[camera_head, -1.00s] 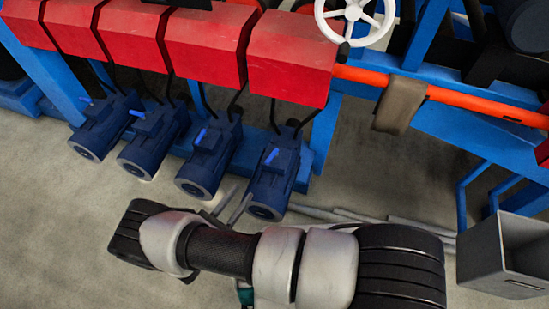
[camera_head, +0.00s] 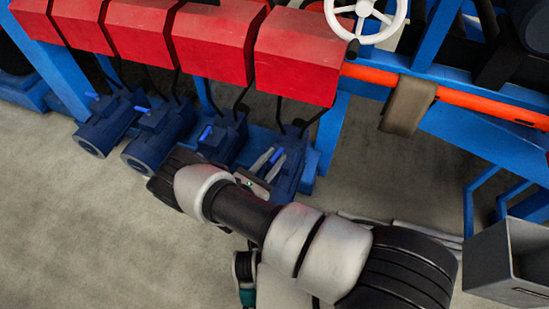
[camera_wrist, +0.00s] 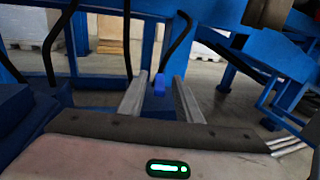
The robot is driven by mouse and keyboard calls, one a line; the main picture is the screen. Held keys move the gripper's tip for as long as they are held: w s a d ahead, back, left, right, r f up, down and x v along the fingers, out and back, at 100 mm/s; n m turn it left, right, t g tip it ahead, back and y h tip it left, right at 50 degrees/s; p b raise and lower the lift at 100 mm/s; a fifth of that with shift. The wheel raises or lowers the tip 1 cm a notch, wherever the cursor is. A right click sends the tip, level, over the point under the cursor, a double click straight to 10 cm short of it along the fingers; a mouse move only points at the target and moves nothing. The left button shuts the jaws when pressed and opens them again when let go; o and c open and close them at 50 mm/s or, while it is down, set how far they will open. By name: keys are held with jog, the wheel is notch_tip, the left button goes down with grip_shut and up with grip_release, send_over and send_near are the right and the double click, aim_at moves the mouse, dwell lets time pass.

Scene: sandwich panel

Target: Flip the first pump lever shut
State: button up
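Several dark blue pumps stand in a row below red housings, each with a small bright blue lever. My gripper (camera_head: 275,153) is at the pump (camera_head: 291,176) at the right end of the row. That pump's lever (camera_head: 279,156) is partly hidden by the fingers in the head view. In the wrist view my gripper (camera_wrist: 160,76) is open, with two grey fingers apart. The blue lever (camera_wrist: 159,84) shows upright in the gap between them, nearer the middle. I cannot tell whether either finger touches it.
Other pump levers (camera_head: 206,133) stand to the left. Black hoses (camera_wrist: 127,40) hang from the red housings (camera_head: 297,60). A blue frame post (camera_head: 332,125) stands right of the pump. A white handwheel (camera_head: 366,18) and an orange pipe (camera_head: 470,100) are above. A grey box (camera_head: 500,262) is lower right.

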jog(key=shift+w+d, duration=0.15)
jog(key=shift+w, duration=0.1)
grip_shut()
jog(key=shift+s+d+r+n+t+y+p, duration=0.15)
jog(key=shift+n+t+y+p, duration=0.1)
jog(key=shift+n+y+p, duration=0.15)
jog(key=shift+s+d+r+n+t+y+p, duration=0.15)
jog(key=shift+n+t+y+p, duration=0.15)
jog(key=shift+y+p, duration=0.2)
jog(key=shift+d+f+n+t+y+p, duration=0.15)
jog(key=shift+n+t+y+p, duration=0.1)
jog(key=shift+n+y, duration=0.25)
jog(key=shift+d+f+n+t+y+p, duration=0.1)
jog(key=shift+n+t+y+p, duration=0.15)
jog(key=shift+y, duration=0.45)
grip_release()
jog(key=shift+a, duration=0.1)
